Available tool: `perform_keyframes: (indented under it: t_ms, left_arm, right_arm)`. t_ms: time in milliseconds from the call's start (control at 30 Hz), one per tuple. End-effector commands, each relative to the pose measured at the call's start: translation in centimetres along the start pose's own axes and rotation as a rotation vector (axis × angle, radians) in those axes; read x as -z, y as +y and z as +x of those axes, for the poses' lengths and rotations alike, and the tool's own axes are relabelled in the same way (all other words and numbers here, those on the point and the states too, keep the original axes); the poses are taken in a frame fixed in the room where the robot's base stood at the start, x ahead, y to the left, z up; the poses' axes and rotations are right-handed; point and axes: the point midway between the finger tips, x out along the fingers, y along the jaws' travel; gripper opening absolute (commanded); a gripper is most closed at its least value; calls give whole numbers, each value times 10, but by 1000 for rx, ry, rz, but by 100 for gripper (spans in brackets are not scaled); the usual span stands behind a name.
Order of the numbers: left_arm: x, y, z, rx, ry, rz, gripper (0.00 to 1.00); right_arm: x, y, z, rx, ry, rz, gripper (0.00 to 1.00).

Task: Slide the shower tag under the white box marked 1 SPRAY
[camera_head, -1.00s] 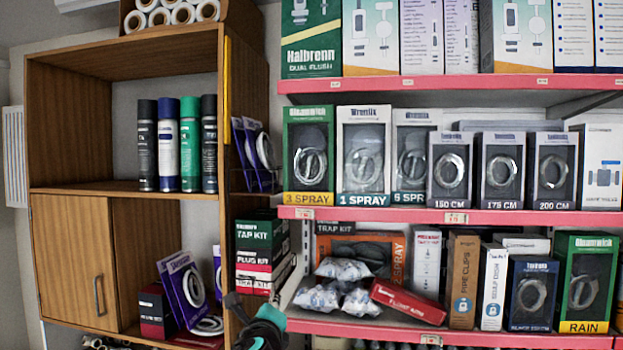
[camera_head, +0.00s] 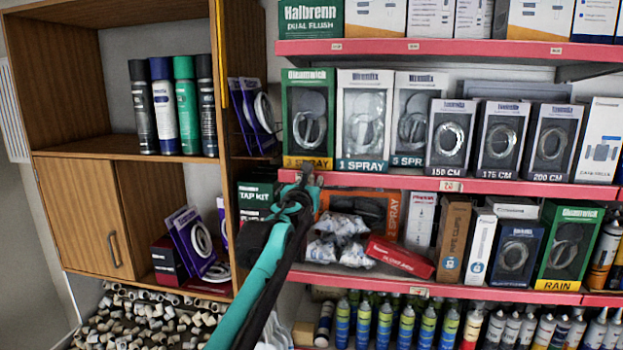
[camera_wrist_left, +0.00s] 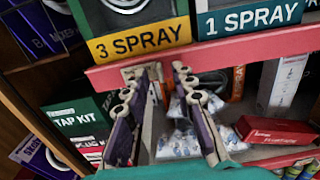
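The white box marked 1 SPRAY (camera_head: 363,125) stands upright on the middle pink shelf, right of the green 3 SPRAY box (camera_head: 307,125). Its lower label also shows in the left wrist view (camera_wrist_left: 248,20). My left gripper (camera_head: 307,178) is at the shelf's front edge below the 3 SPRAY box. In the left wrist view its fingers (camera_wrist_left: 166,74) are apart, pointing at the pink edge, left of the 1 SPRAY box. A small pale patch (camera_wrist_left: 128,72) shows on the edge by the left finger; I cannot tell whether it is the shower tag. My right gripper is out of view.
Another tag (camera_head: 450,185) sits farther right on the middle pink edge (camera_head: 400,181). Below are white bags (camera_head: 345,240), a red box (camera_head: 400,257) and TAP KIT boxes (camera_wrist_left: 75,120). The wooden cabinet's side (camera_head: 232,120) stands close on the left.

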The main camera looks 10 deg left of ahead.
Motion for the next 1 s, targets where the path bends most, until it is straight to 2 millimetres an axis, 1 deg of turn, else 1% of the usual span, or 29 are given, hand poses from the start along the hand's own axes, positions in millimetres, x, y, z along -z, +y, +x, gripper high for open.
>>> perform_keyframes:
  t_ms: [133,367,400,500,800,867,933,1000]
  left_arm:
    - [0,0,8,0,0,0,26]
    - [0,0,9,0,0,-1,26]
    - [0,0,9,0,0,-1,23]
    - [0,0,9,0,0,-1,0]
    - [0,-3,9,0,0,-2,0]
    - [0,-8,9,1,0,-2,0]
    - [0,-17,9,2,0,-1,0]
    - [0,-30,9,4,-1,-1,0]
  right_arm:
    - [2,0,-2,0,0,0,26]
    - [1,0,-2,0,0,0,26]
    - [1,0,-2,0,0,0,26]
    - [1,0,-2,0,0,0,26]
    - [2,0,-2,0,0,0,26]
    - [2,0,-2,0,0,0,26]
    - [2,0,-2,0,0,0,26]
    - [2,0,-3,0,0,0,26]
